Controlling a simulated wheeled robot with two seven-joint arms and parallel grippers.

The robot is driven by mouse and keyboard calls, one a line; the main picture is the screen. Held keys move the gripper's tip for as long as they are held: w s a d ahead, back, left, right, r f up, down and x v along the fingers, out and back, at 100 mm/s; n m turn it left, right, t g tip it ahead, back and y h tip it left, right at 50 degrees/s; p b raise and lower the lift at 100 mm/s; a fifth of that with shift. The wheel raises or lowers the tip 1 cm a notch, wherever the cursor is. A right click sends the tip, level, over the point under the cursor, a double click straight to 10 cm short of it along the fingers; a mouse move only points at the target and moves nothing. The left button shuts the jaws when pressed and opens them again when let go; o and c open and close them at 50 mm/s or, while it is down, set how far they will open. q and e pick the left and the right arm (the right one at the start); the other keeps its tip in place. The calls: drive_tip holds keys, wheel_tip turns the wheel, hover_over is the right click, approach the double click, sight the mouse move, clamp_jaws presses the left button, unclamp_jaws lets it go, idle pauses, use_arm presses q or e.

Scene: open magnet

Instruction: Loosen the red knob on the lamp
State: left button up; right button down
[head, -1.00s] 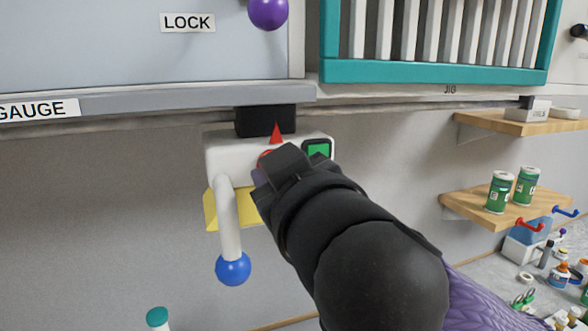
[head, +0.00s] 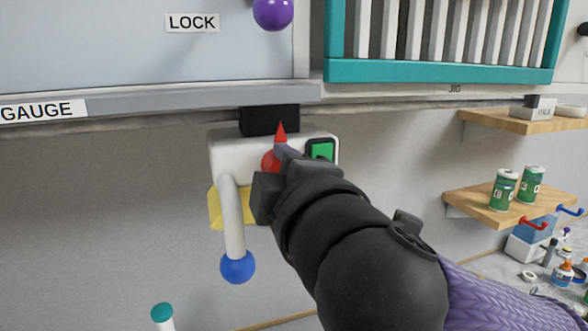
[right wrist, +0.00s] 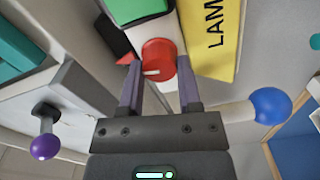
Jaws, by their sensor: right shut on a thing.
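The lamp fixture is a white box (head: 228,150) under the shelf edge, with a yellow label (right wrist: 226,35) reading "LAM", the rest cut off. Its red knob (right wrist: 158,59) is round with a white mark on its face. In the head view the knob (head: 268,162) is partly hidden by my right gripper (head: 272,172). In the right wrist view my right gripper (right wrist: 155,88) has its two fingers on either side of the knob, shut on it. A red pointer (head: 281,133) stands just above the knob. My left gripper is not in view.
A green button (head: 321,150) sits right of the knob. A white lever with a blue ball (head: 237,267) hangs from the box's left side. A purple ball knob (head: 272,13) is above. Wooden shelves (head: 490,206) with green cans are at right.

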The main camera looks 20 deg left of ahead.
drive_tip(key=shift+f+n, duration=0.1)
drive_tip(key=shift+n, duration=1)
drive_tip(key=shift+c, duration=1.4)
unclamp_jaws()
drive_tip(key=b+v, duration=0.4)
drive_tip(key=v, duration=0.6)
